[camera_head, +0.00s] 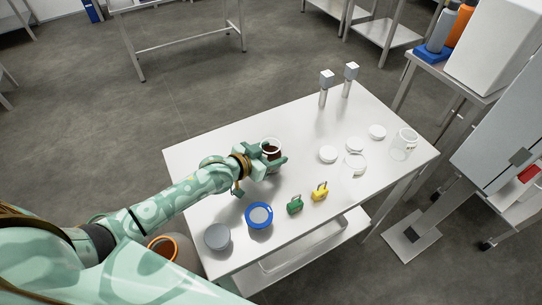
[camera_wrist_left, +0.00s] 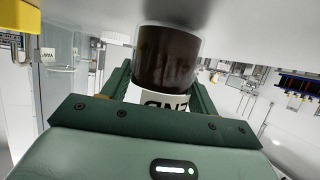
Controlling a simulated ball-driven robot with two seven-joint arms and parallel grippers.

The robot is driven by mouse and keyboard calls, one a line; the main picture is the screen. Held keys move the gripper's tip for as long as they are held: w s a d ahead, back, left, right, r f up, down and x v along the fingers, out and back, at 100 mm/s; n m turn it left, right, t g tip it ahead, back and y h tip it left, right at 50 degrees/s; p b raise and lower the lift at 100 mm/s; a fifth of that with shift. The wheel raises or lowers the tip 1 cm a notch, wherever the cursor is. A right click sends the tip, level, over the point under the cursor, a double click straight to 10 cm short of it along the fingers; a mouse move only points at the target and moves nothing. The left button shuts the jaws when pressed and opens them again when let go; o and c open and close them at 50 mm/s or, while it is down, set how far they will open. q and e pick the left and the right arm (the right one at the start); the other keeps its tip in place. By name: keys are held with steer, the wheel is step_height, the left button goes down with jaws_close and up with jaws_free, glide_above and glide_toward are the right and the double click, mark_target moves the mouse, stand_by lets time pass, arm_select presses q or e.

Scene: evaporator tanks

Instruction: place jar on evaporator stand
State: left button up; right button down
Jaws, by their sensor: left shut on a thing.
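My left gripper (camera_head: 272,161) is shut on a clear jar (camera_head: 271,146) with dark brown contents, over the middle of the white table (camera_head: 225,145). In the left wrist view the jar (camera_wrist_left: 166,58) sits between the two green fingers of the gripper (camera_wrist_left: 163,90), with part of a white label with dark letters showing. The gap between jar and table is hard to judge. Two metal posts with square heads, one in front (camera_head: 325,85) and one behind (camera_head: 349,76), stand at the table's far edge. I cannot tell which thing is the evaporator stand. My right gripper is not in view.
On the table's right are several white round pieces (camera_head: 327,154) and an empty clear jar (camera_head: 403,145). The table's far left part is clear.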

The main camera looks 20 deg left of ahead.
arm_select(q)
steer(key=shift+f, duration=0.15)
steer(key=o, duration=1.3)
steer(key=shift+c, duration=0.2)
steer(key=shift+s+a+r+p, duration=0.1)
steer(key=shift+s+r+p, duration=0.2)
steer(key=p+v, duration=0.3)
steer(key=v, duration=0.7)
steer(key=shift+s, duration=0.1)
steer(key=shift+s+a+r, duration=0.15)
steer(key=shift+s+a, duration=0.1)
steer(key=shift+s, duration=0.2)
